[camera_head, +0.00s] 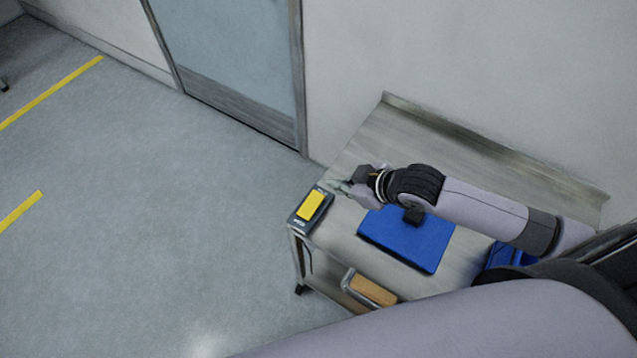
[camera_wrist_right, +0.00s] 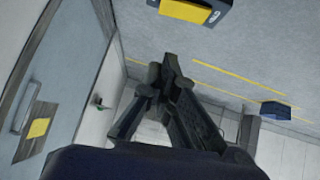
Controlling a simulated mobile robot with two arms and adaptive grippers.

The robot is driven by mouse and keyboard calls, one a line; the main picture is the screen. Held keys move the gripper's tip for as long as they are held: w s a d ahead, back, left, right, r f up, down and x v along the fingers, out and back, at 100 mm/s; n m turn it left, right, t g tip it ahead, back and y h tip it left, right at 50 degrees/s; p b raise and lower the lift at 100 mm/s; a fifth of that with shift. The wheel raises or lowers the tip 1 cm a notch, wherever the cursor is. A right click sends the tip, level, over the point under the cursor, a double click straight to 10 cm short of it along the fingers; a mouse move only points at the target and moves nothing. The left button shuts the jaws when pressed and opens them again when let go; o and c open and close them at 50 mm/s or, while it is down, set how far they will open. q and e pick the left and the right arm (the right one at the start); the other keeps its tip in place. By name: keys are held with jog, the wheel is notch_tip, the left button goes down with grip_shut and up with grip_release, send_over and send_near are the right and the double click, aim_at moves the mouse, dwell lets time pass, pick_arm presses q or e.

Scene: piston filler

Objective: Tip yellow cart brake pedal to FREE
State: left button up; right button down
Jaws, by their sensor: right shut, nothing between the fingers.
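The yellow brake pedal (camera_head: 311,205) sits on a dark base (camera_head: 297,222) at the left corner of the grey metal cart (camera_head: 345,240). In the right wrist view the yellow pedal (camera_wrist_right: 186,11) shows at the top, with white lettering on its dark base that I cannot read surely. I cannot tell which way the pedal is tipped. My right gripper (camera_head: 341,186) is shut and empty, just right of the pedal and apart from it in the picture. Its fingers show in the right wrist view (camera_wrist_right: 163,72), below the pedal. My left gripper is not in view.
A blue pad (camera_head: 400,250) lies on the cart top under my right arm. A blue item (camera_head: 503,257) is farther right. A handle with an orange-brown grip (camera_head: 372,290) is at the cart's front. A wall and a door (camera_head: 235,60) stand behind. The floor to the left is clear.

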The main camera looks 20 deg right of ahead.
jog(key=p, duration=0.1)
send_over(318, 199)
jog(key=f, duration=0.7)
jog(key=shift+a, duration=0.3)
jog(key=shift+d+f+p, duration=0.2)
jog(key=shift+f+p, duration=0.1)
jog(key=shift+f, duration=0.95)
jog(key=shift+d+f, duration=0.1)
jog(key=shift+f, duration=0.55)
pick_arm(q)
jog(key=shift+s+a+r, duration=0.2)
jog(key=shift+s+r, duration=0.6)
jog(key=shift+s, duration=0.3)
